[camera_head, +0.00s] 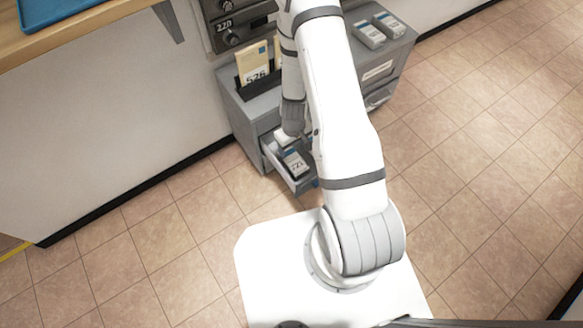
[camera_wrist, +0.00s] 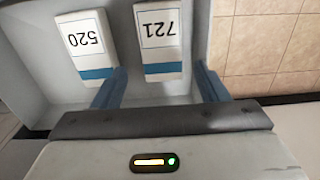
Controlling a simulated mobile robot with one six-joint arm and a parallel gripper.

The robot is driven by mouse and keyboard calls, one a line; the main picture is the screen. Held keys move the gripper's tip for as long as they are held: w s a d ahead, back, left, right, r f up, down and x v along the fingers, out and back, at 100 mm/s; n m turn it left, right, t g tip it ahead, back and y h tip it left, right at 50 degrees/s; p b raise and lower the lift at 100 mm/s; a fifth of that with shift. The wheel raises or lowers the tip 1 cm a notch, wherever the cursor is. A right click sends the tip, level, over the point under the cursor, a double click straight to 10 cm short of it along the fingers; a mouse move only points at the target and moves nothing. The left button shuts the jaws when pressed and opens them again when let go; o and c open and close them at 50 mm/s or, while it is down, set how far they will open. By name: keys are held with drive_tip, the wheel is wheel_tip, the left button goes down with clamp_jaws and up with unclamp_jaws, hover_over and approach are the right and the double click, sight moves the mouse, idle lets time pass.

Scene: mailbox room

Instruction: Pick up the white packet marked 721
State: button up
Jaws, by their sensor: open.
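The white packet marked 721 (camera_wrist: 160,42) lies in an open drawer (camera_head: 271,157), with a blue stripe across its end nearest my gripper. My gripper (camera_wrist: 161,72) is open, with one blue finger to each side of that striped end. The left finger shows between the 721 packet and the similar white packet marked 520 (camera_wrist: 86,42). I cannot tell how far the fingertips are above the drawer floor. In the head view my arm hides part of the drawer, and the packet numbers there are too small to read surely.
The drawer belongs to a grey cabinet (camera_head: 243,118) against the wall. An envelope marked 526 (camera_head: 254,68) stands in a dark holder on top, and more packets (camera_head: 369,33) lie at its right end. The tiled floor (camera_head: 480,150) at the right is clear.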

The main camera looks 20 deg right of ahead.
sight(293, 160)
drive_tip(key=shift+s+d+f+b, duration=0.15)
drive_tip(key=shift+f+b, duration=0.25)
drive_tip(key=shift+f, duration=0.75)
drive_tip(key=f+b, duration=0.3)
drive_tip(key=b, duration=0.1)
drive_tip(key=f+b, duration=0.3)
drive_tip(key=f, duration=0.1)
drive_tip(key=shift+s+a+b, duration=0.15)
drive_tip(key=shift+a+b, duration=0.05)
drive_tip(key=shift+b, duration=0.15)
drive_tip(key=c, duration=0.8)
drive_tip(key=shift+r, duration=0.1)
